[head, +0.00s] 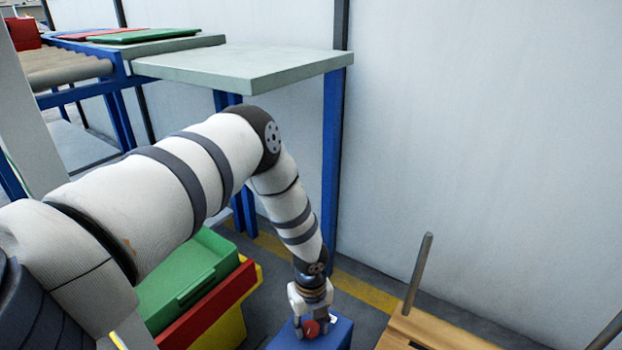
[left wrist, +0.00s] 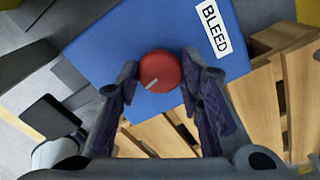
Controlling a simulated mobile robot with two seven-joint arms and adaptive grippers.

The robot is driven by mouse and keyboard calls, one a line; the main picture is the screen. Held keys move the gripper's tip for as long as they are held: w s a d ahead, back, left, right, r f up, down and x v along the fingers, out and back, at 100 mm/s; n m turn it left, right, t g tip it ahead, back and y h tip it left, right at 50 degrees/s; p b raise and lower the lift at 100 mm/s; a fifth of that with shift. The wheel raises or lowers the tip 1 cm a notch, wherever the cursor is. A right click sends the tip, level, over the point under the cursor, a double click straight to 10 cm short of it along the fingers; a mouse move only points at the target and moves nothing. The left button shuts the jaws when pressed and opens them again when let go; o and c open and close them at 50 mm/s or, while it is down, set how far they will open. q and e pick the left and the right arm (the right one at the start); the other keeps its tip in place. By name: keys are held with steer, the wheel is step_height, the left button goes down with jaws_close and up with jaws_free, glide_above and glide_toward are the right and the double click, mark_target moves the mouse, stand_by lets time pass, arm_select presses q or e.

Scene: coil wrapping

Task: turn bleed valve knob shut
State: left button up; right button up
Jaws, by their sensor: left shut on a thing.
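The red bleed valve knob (left wrist: 161,70) is round, with a pale index line on its face pointing to the lower left in the left wrist view. It sits on a blue box (left wrist: 120,50) with a white label (left wrist: 213,28) reading BLEED. My left gripper (left wrist: 160,78) is shut on the knob, one finger on each side of it. In the head view the left gripper (head: 311,316) reaches down to the blue box (head: 338,336), and the red knob (head: 311,328) shows between its fingers. My right gripper is in neither view.
Stacked green (head: 185,280), red and yellow crates lie to the left. A grey-topped table (head: 245,66) on blue legs and a roller conveyor (head: 65,68) stand behind, before a pale wall.

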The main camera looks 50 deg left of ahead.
mark_target(311, 327)
arm_select(q)
steer(key=shift+m, duration=1.3)
steer(key=o, duration=1.2)
step_height(311, 327, up, 12)
steer(key=shift+r, duration=0.1)
